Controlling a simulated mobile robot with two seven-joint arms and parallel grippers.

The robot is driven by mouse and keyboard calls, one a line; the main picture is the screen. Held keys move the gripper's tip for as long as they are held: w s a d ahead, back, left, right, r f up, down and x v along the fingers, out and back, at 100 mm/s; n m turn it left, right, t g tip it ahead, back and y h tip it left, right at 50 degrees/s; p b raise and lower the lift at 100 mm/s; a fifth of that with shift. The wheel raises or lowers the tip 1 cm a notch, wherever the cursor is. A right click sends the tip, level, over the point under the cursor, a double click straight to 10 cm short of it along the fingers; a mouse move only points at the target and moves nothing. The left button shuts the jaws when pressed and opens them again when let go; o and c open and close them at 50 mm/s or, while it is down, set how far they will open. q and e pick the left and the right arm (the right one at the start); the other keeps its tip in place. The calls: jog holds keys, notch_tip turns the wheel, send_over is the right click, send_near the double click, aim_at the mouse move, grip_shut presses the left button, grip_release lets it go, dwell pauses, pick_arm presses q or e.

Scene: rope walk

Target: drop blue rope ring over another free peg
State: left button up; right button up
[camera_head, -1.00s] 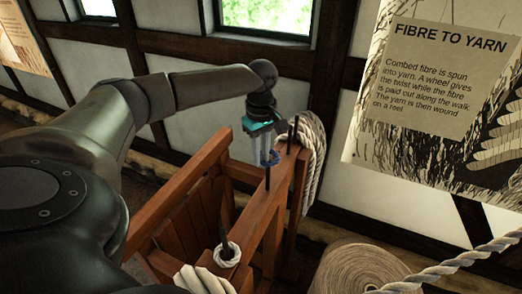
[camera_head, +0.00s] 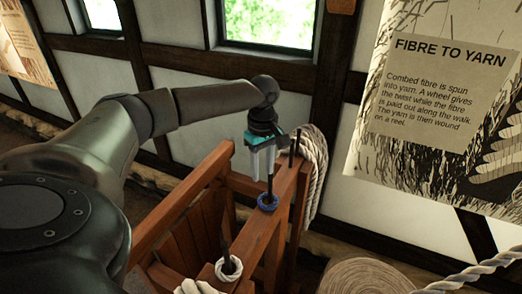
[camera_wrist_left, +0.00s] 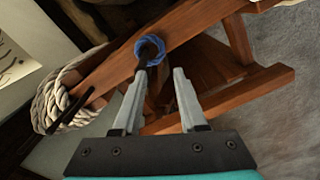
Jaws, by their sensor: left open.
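The blue rope ring (camera_head: 268,203) lies low on the top of the wooden beam (camera_head: 256,236), around the foot of the middle dark peg (camera_head: 270,181). It also shows in the left wrist view (camera_wrist_left: 138,45), with the dark peg inside it. My left gripper (camera_head: 262,174) is open and empty just above the ring, by the peg. In the left wrist view its two fingers (camera_wrist_left: 160,72) are spread apart and clear of the ring. A white ring (camera_head: 229,277) sits around the near peg (camera_head: 224,240). The far peg (camera_head: 292,150) stands beside a hanging rope coil. My right gripper is out of view.
The white rope coil (camera_head: 315,170) hangs at the beam's far end, near the wall. Wooden rails (camera_head: 180,200) of the stand lie left of the beam. A rope reel (camera_head: 365,276) and a stretched rope (camera_head: 480,268) are at lower right.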

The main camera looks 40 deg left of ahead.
pick_arm(q)
notch_tip(320, 180, up, 15)
jog(key=b, duration=0.1)
jog(key=shift+s, duration=0.15)
dwell(0.7)
